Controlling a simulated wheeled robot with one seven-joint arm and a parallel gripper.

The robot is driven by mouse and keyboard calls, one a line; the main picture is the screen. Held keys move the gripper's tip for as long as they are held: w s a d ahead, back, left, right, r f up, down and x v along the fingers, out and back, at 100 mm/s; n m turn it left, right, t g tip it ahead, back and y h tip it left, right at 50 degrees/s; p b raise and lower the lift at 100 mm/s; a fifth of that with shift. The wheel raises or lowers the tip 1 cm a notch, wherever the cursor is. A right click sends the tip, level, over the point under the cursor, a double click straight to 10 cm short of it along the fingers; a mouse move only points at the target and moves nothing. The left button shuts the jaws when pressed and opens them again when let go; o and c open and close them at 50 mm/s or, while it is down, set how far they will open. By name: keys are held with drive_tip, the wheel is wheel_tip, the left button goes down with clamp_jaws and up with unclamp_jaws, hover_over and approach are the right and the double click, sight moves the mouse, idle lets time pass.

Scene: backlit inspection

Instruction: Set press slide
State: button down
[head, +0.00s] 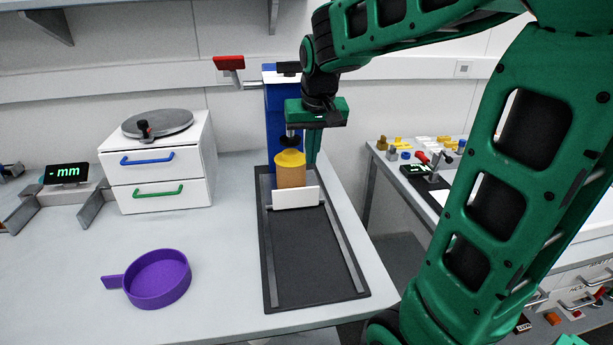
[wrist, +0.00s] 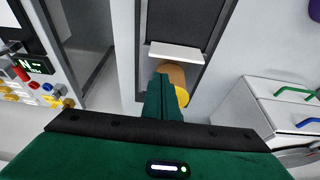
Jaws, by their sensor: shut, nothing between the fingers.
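The press has a blue column (head: 270,115) with a red-ended lever (head: 229,63) and a black ram above an orange-yellow cylinder (head: 291,172). A white upright plate (head: 296,198) stands in front of the cylinder, at the back part of the dark railed base (head: 300,265). My gripper (head: 312,162) points down, shut and empty, close to the cylinder's right side. In the wrist view, the shut fingers (wrist: 165,90) partly hide the cylinder (wrist: 176,73), with the white plate (wrist: 175,52) beyond. I cannot tell whether the fingers touch the cylinder.
A purple round pan (head: 158,278) lies left of the base. A white two-drawer cabinet (head: 160,190) with a grey disc on top and a display reading mm (head: 67,174) stand further left. A second bench with small parts (head: 420,165) is at right, across a gap.

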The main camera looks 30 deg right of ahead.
drive_tip(key=x, duration=1)
drive_tip(key=shift+w, duration=0.15)
drive_tip(key=shift+a, duration=0.1)
